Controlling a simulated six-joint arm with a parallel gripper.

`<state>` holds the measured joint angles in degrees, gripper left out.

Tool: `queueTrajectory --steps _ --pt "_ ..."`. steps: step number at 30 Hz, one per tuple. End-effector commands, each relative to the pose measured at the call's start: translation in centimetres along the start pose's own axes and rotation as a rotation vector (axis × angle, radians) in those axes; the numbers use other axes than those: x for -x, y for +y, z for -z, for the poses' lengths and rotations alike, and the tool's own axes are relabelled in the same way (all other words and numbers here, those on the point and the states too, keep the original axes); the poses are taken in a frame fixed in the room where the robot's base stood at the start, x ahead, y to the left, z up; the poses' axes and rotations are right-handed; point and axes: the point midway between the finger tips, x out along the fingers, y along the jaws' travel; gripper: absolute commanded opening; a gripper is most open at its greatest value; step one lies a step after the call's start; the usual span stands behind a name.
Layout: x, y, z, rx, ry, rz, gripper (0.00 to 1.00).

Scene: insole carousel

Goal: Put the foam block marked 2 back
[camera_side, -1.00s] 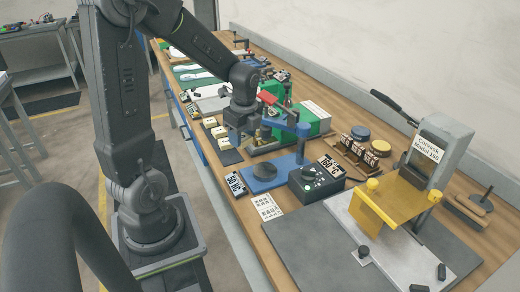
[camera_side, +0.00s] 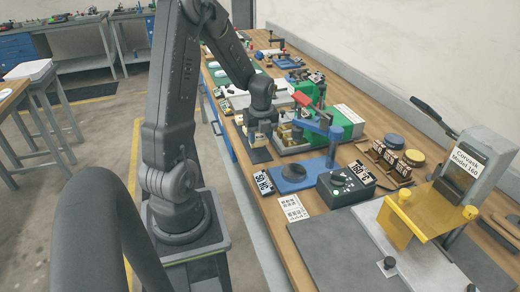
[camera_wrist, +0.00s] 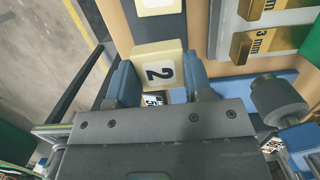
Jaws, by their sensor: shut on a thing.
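The cream foam block marked 2 (camera_wrist: 160,70) is between the two blue fingers of my gripper (camera_wrist: 160,85) in the wrist view, its number facing the camera. My gripper is shut on it. In the wrist view another cream block (camera_wrist: 158,6) lies on the dark mat (camera_wrist: 150,30) beyond the held one. The gap under the held block is hard to judge.
A green machine (camera_side: 345,128) and a blue arm fixture (camera_side: 320,128) stand just right of my gripper. A black control box (camera_side: 345,187) and yellow press (camera_side: 425,210) stand nearer.

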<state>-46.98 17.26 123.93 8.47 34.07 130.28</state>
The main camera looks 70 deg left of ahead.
Motion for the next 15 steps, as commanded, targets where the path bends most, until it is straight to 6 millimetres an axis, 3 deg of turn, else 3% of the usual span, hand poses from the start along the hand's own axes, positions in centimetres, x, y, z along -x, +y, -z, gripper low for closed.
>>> queueTrajectory --steps 9,15 --pt "-4.0 0.0 0.6 0.0 0.002 -0.002 0.21" --pt "-4.6 0.0 0.6 0.002 -0.001 0.001 0.21"
